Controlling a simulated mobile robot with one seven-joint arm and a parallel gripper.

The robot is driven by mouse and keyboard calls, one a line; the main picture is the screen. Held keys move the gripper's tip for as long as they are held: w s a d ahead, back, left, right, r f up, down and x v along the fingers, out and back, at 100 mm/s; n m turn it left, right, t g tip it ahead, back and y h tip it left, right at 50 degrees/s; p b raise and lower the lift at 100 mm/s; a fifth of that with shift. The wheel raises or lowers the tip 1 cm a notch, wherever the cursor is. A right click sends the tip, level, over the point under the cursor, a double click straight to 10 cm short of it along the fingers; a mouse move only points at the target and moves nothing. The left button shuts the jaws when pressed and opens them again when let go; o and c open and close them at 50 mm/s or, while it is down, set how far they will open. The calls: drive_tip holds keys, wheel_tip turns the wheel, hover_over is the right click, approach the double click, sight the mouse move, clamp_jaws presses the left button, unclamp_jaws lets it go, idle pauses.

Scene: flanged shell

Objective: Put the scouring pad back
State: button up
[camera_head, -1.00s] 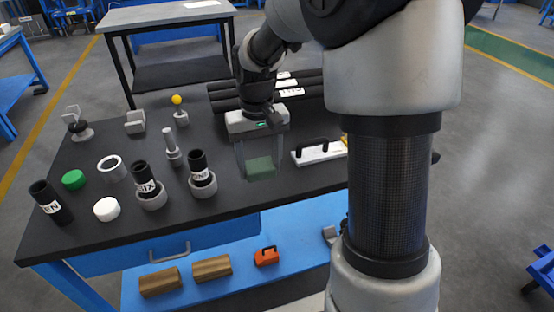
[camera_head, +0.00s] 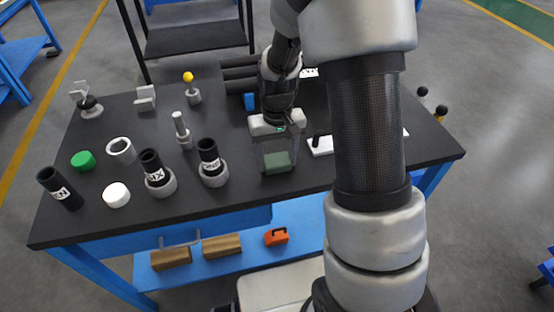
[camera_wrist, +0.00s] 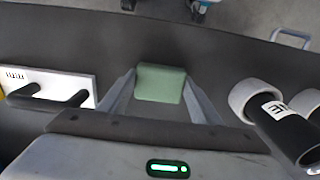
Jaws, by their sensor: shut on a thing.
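The scouring pad (camera_head: 278,162) is a green block held between the fingers of my gripper (camera_head: 277,157), near the front edge of the black table. In the wrist view the pad (camera_wrist: 160,83) sits between the two fingertips of my gripper (camera_wrist: 159,90), which press on its left and right sides. I cannot tell whether the pad touches the table top or hangs just above it.
A white plate with black handles (camera_wrist: 62,88) lies beside the gripper. On the other side stand black tubes in grey rings (camera_head: 212,163). A white disc (camera_head: 116,195), a green disc (camera_head: 83,160) and a yellow-topped post (camera_head: 192,88) stand farther left. The blue shelf (camera_head: 205,262) holds brown blocks.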

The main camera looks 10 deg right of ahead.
drive_tip(key=shift+f, duration=0.1)
drive_tip(key=shift+f, duration=0.15)
drive_tip(key=o, duration=1)
drive_tip(key=shift+o, duration=0.2)
